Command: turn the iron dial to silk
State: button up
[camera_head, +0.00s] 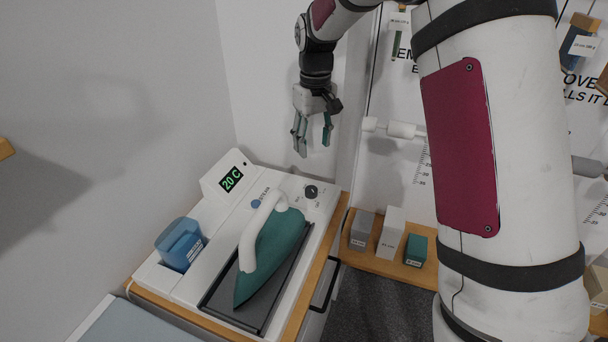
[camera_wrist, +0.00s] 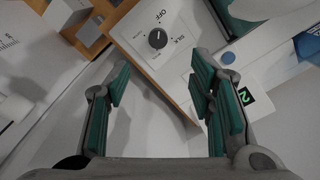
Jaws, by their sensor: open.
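The dark round dial (camera_head: 311,191) sits on the white ironing station's panel, at its right back corner. In the wrist view the dial (camera_wrist: 157,38) shows between the finger lines, with the word OFF above it and a partly readable label like SILK to its right. Its pointer setting is too small to tell surely. The teal iron (camera_head: 272,250) with a white handle rests on a dark plate in front. My gripper (camera_head: 314,148) is open and empty, above the dial and apart from it. Its teal-padded fingers (camera_wrist: 160,72) are spread in the wrist view.
A blue button (camera_head: 256,203) marked STEAM is left of the dial. A blue water tank (camera_head: 180,244) is at the left. Several small blocks stand on a wooden shelf (camera_head: 371,262) at the right.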

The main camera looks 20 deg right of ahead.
aim_at(311, 189)
jog(key=f, duration=0.5)
jog(key=f+p, duration=0.1)
jog(key=f, duration=0.4)
jog(key=w+f+p, duration=0.1)
jog(key=f, duration=0.4)
jog(key=shift+f, duration=0.25)
jog(key=c, duration=1.2)
